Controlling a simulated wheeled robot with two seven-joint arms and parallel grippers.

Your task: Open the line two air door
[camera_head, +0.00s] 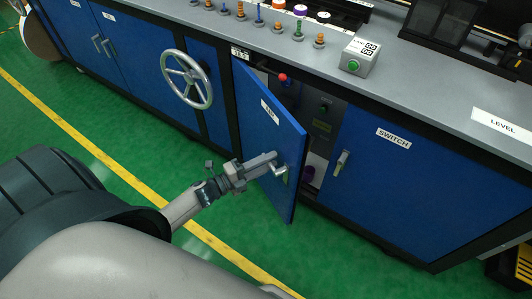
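A blue cabinet door (266,130) with a white label, too small to read surely, stands swung partly open toward me. Its metal handle (281,171) is on the free edge side. My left gripper (272,163) reaches in from the lower left and is at this handle. The fingertips overlap the handle, so I cannot tell whether they are closed on it. Behind the door, the dark cabinet inside shows a red knob (282,77) and a purple item (308,174). My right gripper is not in view.
A blue door labelled SWITCH (393,139) is shut on the right. A silver handwheel (187,80) sticks out on the left. A box with a green button (359,57) stands on the grey counter. Green floor with a yellow line (110,159) lies clear in front.

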